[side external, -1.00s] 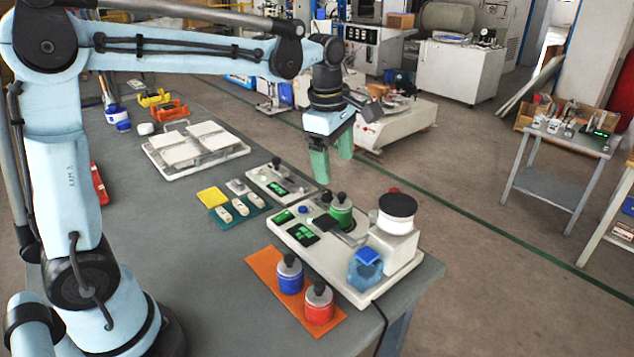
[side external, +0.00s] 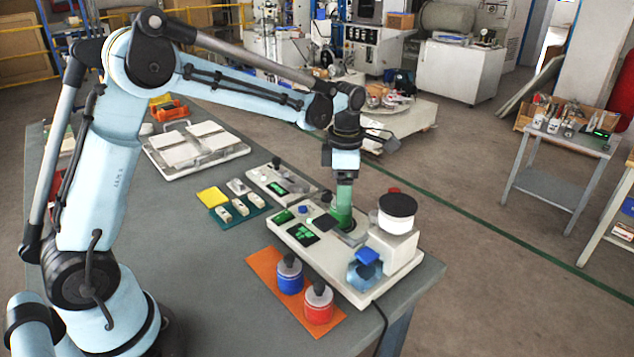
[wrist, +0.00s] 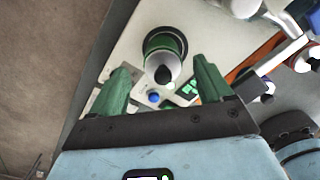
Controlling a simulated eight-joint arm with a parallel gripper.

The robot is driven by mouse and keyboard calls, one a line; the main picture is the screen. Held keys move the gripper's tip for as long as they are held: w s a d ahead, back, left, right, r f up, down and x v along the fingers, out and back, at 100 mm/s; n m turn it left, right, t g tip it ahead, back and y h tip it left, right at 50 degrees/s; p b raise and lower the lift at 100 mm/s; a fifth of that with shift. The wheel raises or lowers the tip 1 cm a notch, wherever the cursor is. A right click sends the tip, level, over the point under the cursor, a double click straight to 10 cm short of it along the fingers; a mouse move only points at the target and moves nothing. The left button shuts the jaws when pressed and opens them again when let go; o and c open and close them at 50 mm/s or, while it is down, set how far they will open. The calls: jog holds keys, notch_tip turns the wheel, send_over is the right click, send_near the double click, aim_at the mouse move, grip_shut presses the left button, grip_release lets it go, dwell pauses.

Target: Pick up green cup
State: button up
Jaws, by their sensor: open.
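The green cup (wrist: 160,42) has a pale lid with a black knob and stands upright on the white testing unit (side external: 330,258). In the side view, my gripper (side external: 343,210) points down right at the cup, and its green fingers largely hide it. In the wrist view, the two green fingers of my gripper (wrist: 162,68) are spread apart, with the knob and lid showing between and just beyond the tips. The gripper is open and holds nothing. I cannot tell whether a finger touches the cup.
A blue cup (side external: 289,278) and a red cup (side external: 318,306) stand on an orange mat (side external: 262,262) in front. A white cylinder with a black top (side external: 397,208) rises close to the right of my gripper. A white rack (side external: 160,163) lies at the back left.

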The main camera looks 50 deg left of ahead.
jog(key=shift+s+f, duration=0.15)
jog(key=shift+f, duration=2.45)
jog(key=shift+c, duration=0.4)
jog(key=c, duration=1.1)
jog(key=shift+c, duration=0.2)
jog(key=shift+r, duration=0.1)
